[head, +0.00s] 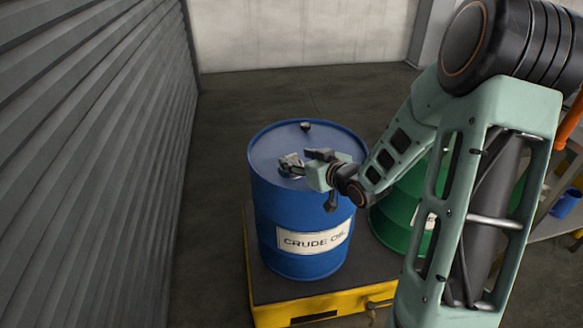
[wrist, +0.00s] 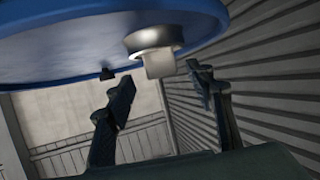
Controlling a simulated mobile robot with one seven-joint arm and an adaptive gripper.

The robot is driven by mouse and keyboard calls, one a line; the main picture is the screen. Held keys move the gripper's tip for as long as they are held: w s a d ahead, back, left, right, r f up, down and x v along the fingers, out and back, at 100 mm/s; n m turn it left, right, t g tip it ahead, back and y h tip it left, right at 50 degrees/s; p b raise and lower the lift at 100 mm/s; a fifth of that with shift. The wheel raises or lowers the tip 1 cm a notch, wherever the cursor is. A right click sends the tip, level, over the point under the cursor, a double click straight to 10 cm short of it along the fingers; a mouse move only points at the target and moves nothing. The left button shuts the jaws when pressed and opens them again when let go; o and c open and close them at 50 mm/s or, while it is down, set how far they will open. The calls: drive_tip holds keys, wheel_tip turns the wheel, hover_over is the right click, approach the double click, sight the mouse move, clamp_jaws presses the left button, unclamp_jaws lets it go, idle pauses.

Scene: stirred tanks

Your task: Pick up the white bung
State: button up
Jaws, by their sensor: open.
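The white bung (wrist: 159,64) shows in the wrist view as a pale block standing out of a shiny metal collar (wrist: 154,40) on the blue drum's top (wrist: 60,50). The wrist picture is turned over, so the drum top is above. My gripper (wrist: 160,76) is open, with one dark finger on each side of the bung in the picture. Gaps show between the fingers and the bung; whether a fingertip touches is unclear. In the head view my gripper (head: 304,159) is low over the top of the blue drum (head: 285,213), and the bung is largely hidden there.
A small dark cap (head: 305,126) stands on the drum top's far side. The drum stands on a yellow-edged platform (head: 275,292), beside a green drum (head: 388,221). A ribbed grey wall (head: 90,150) is at left. A bench (head: 560,215) is at right. Open floor lies behind.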

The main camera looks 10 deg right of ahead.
sight(293, 157)
drive_tip(key=x, duration=0.3)
drive_tip(key=shift+w+a+f+b, duration=0.2)
drive_tip(key=shift+w+a+b, duration=0.05)
drive_tip(key=shift+b, duration=0.1)
drive_tip(key=c, duration=1.2)
